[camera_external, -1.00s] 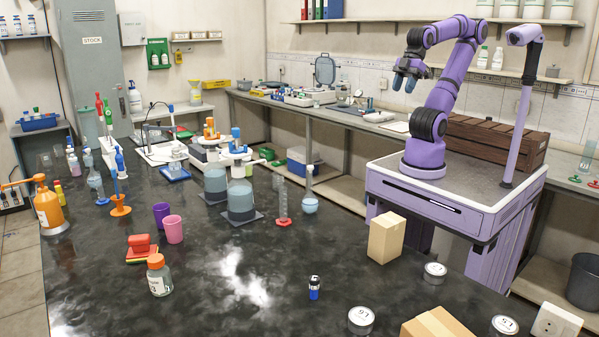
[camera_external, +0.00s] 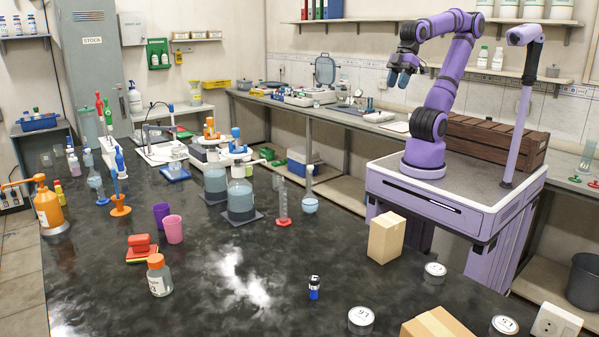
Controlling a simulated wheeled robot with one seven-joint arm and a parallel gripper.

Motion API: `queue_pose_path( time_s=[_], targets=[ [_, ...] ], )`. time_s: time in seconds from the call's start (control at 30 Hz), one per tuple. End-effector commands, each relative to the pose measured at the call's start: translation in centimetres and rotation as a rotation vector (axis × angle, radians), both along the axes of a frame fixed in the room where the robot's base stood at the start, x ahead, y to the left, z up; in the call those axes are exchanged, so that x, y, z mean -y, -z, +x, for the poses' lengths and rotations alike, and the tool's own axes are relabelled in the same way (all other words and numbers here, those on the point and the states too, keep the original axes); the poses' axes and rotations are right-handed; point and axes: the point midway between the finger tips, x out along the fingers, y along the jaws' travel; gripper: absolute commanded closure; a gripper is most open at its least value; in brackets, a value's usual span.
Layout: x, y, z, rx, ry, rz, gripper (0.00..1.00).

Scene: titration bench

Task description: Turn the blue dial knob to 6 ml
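Two bottle-top dispensers stand on the dark bench left of centre. One has a blue top (camera_external: 236,132) above a grey-blue liquid bottle (camera_external: 240,203); the other has an orange top (camera_external: 210,124) and a similar bottle (camera_external: 215,184). The blue top may hold the blue dial knob, but its marks and setting are too small to read. My gripper (camera_external: 401,80) hangs in the air at upper right, fingers down and apart, with nothing seen between them. It is well away from both dispensers, above and to their right.
A clear cylinder with a red base (camera_external: 283,205) and a round flask (camera_external: 310,205) stand right of the dispensers. A cardboard box (camera_external: 386,238) stands on the bench's right side.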

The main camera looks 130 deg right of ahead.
Motion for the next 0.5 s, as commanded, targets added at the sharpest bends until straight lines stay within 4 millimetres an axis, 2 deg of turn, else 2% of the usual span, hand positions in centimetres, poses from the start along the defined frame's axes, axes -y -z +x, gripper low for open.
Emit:
queue_pose_path(
  time_s=[0.03,0.23,0.5],
  targets=[
    [0.5,-0.6,1.6,-0.016,0.038,0.021,0.6],
    [2.9,-2.5,7.9,-0.068,0.231,0.101,0.6],
    [6.9,-3.0,16.8,-0.13,0.506,0.163,0.6]
  ],
)
